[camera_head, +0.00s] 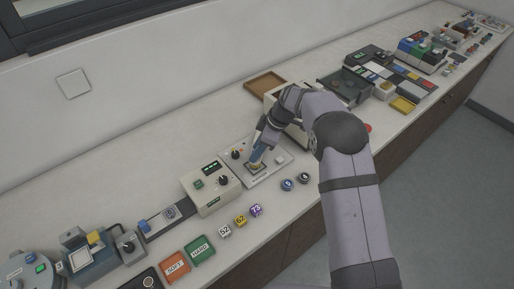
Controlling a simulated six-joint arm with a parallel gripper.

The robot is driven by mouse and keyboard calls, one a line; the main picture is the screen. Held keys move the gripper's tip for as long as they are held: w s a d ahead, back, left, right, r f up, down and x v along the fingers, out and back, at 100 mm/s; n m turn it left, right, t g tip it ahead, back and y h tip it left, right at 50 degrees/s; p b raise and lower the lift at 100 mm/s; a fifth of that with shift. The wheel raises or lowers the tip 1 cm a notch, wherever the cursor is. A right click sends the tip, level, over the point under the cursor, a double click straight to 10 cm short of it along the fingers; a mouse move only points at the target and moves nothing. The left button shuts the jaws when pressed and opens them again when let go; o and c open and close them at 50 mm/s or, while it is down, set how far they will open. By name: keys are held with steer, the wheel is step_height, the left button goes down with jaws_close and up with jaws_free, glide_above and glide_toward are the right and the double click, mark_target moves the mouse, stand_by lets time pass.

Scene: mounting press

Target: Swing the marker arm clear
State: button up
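A flat grey-white panel (277,172) lies on the counter near the middle, with a dark knob, a small red part and a pale square button (280,160) on it. My gripper (256,163) points down over the panel's left part, at a small dark square spot with some yellow. A blue part shows at my gripper, and I cannot tell whether it belongs to the gripper or to the panel. My fingers are too small to read as open or shut. I cannot make out the marker arm for certain; my gripper and arm hide part of this place.
Left of the panel stands a cream box (210,189) with a dial and green display. In front lie numbered blocks (240,221), two dark round pieces (295,182), and orange (174,266) and green (200,249) trays. A brown tray (265,83) lies behind.

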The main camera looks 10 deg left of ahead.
jaws_close()
steer(key=shift+d, duration=0.1)
steer(key=shift+w+d+f+n+g+b, duration=0.1)
steer(key=shift+d+n+g+b, duration=0.05)
steer(key=shift+d+n+b, duration=0.4)
steer(key=shift+w+d+f+n+g+b, duration=0.15)
steer(key=shift+d+n+b, duration=0.2)
steer(key=shift+b, duration=0.3)
steer(key=shift+d+r+n+g+b, duration=0.15)
steer(key=shift+d+n+g+b, duration=0.15)
steer(key=shift+d+n, duration=0.4)
steer(key=shift+w+d+r+n+g+p, duration=0.1)
steer(key=shift+w+d+n+g+p, duration=0.15)
steer(key=shift+d+n, duration=0.25)
steer(key=shift+w+d+r+n+g+p, duration=0.15)
steer(key=shift+d+n+p, duration=0.1)
steer(key=shift+d+n, duration=0.25)
steer(key=shift+w+d+f+n+g+h+p, duration=0.1)
steer(key=shift+w+d+n+g+h+p, duration=0.3)
steer(key=shift+n+p, duration=0.45)
steer(key=shift+d, duration=0.25)
